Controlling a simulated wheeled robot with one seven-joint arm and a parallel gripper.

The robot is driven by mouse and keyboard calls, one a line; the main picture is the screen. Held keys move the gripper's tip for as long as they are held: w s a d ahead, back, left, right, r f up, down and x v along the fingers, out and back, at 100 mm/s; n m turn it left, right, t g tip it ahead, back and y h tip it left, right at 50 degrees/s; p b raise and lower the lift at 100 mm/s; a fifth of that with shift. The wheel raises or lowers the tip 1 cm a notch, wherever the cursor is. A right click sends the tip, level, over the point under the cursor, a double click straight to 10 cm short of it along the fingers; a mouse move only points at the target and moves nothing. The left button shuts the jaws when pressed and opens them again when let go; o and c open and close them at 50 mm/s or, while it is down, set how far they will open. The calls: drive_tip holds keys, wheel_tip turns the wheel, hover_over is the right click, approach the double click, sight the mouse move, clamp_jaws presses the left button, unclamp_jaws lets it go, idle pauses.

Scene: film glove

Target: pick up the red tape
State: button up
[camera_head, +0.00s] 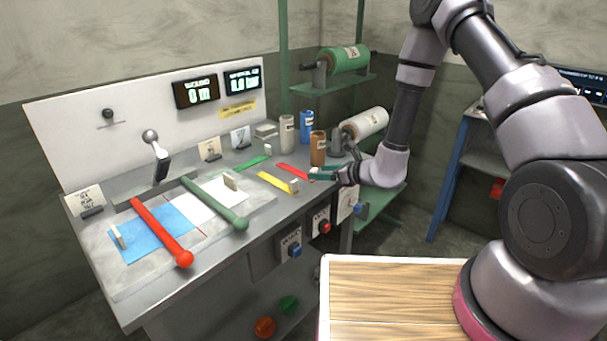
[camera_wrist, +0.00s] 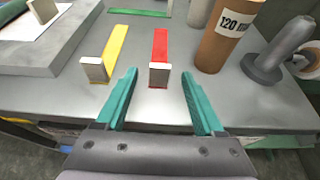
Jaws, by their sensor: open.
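The red tape (camera_wrist: 160,45) is a flat red strip on the grey bench top, with a small upright pale block (camera_wrist: 159,75) at its near end. It also shows in the head view (camera_head: 291,171), just left of my gripper (camera_head: 322,174). In the wrist view my gripper (camera_wrist: 160,98) is open, its two teal fingers spread either side of the line of the tape. The block stands at about the fingertips, roughly midway between them. Nothing is held. I cannot tell the height of the fingers above the bench.
A yellow strip (camera_wrist: 116,45) with its own block lies to the left. A brown cylinder (camera_wrist: 230,35) stands close on the right, with a grey stand (camera_wrist: 280,55) beyond it. A green strip (camera_wrist: 140,13) lies farther back. Red (camera_head: 160,232) and green (camera_head: 215,203) levers lie left.

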sight(315, 172)
drive_tip(key=x, duration=0.3)
drive_tip(key=shift+w+a+f, duration=0.1)
drive_tip(key=shift+w+a, duration=0.05)
drive_tip(key=shift+a, duration=0.05)
clamp_jaws()
